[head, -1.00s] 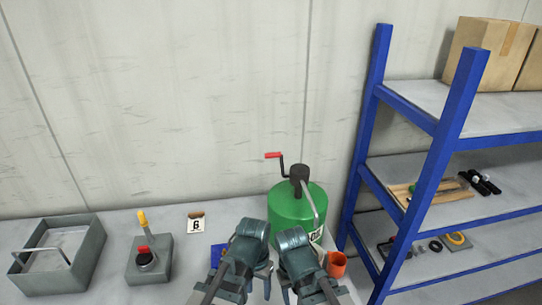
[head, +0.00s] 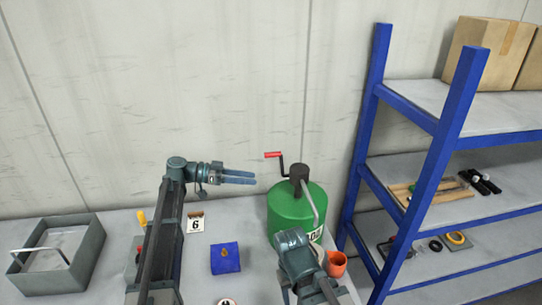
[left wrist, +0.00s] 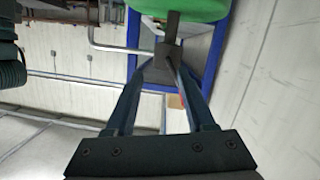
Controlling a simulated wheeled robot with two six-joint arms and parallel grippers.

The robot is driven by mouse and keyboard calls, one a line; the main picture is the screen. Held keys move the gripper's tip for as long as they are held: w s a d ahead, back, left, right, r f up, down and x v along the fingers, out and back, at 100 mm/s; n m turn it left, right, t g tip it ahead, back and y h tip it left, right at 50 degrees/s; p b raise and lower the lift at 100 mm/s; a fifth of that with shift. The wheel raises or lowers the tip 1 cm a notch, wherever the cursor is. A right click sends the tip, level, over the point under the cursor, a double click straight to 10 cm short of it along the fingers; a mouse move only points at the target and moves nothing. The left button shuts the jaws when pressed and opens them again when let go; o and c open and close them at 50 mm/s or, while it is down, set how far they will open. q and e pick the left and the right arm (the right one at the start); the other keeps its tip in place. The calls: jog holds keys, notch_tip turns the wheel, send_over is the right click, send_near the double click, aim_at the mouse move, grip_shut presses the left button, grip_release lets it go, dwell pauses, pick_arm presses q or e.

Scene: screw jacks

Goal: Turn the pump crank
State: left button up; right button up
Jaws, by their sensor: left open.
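The green pump drum (head: 292,212) stands on the table in the head view, with a black head (head: 299,172) on top. Its dark crank arm rises to a red handle (head: 273,155) pointing left. My left gripper (head: 254,178) is open and empty, left of the crank and slightly below the red handle, fingers pointing right. In the left wrist view, a bit of the red handle (left wrist: 175,101) shows between the fingers, with the drum (left wrist: 185,8) at the top. My right gripper (head: 284,284) is low in front of the drum; its fingers are mostly hidden by its own wrist.
A blue block (head: 225,258), a number 6 card (head: 196,222) and a grey tray (head: 88,250) are on the table. An orange cup (head: 336,264) stands right of the drum. A blue-framed shelf (head: 437,170) bounds the right.

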pick_arm(q)
jog(key=m+t+h, duration=0.1)
jog(key=m+h, duration=0.1)
send_near(279, 154)
jog(key=d, duration=0.2)
jog(key=w+d, duration=0.1)
jog(key=d, duration=0.1)
jog(key=w+d, duration=0.1)
jog(key=d, duration=0.2)
jog(key=shift+d+f, duration=0.15)
jog(key=shift+f, duration=0.2)
grip_shut()
dwell(1.4)
